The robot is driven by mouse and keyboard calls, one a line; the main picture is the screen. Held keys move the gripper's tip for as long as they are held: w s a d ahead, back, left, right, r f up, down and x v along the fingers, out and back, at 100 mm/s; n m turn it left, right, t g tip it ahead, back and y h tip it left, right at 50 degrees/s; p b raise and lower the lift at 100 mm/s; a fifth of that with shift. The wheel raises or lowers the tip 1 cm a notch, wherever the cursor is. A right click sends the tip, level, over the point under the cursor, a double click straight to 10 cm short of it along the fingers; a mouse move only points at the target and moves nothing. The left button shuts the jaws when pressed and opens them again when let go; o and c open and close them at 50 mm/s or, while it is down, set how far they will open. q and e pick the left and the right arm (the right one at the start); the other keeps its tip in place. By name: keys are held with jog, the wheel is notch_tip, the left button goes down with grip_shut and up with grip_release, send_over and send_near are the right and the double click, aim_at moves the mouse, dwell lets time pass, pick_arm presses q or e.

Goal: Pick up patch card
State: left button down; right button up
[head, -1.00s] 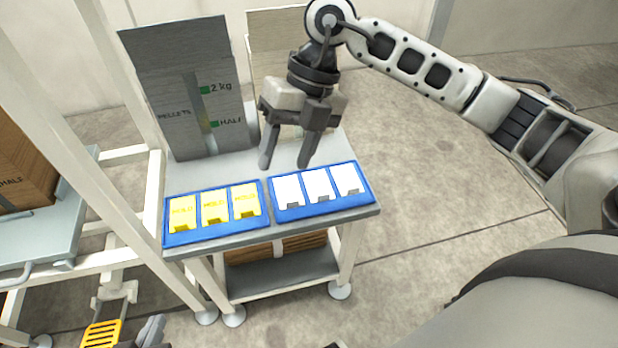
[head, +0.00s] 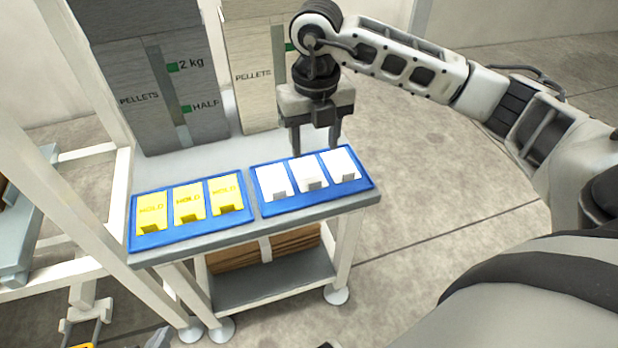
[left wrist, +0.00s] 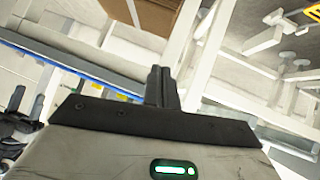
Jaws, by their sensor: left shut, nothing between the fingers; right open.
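Three blank white cards, which fit the patch cards, lie in a blue tray (head: 262,213): a left one (head: 273,182), a middle one (head: 309,171) and a right one (head: 340,161). My right gripper (head: 315,150) is open and empty, pointing down over the far edge of this tray, by the middle and right cards. Whether its fingertips touch anything cannot be told. My left gripper (left wrist: 162,87) is shut and empty in the left wrist view, away from the cards.
A second blue tray (head: 160,240) holds three yellow HOLD cards (head: 189,202) at the left. White frame posts (head: 60,170) rise at the left. Brown stacked sheets (head: 290,243) lie beneath.

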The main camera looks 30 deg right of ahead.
aim_at(315, 181)
notch_tip(315, 181, down, 4)
jog(key=f, duration=0.1)
jog(key=f+b, duration=0.1)
jog(key=f, duration=0.1)
jog(key=f+b, duration=0.1)
jog(key=f, duration=0.1)
jog(key=shift+s, duration=0.35)
pick_arm(q)
jog(key=shift+w+d+r+t+h, duration=0.15)
jog(key=shift+d+r+t, duration=0.1)
jog(key=shift+r, duration=0.15)
jog(key=shift+s+d+r+t+h, duration=0.1)
jog(key=shift+r+t+h, duration=0.05)
jog(key=shift+r+t, duration=0.15)
pick_arm(e)
jog(key=shift+c, duration=0.3)
jog(key=c, duration=1)
pick_arm(q)
jog(key=shift+f, duration=0.1)
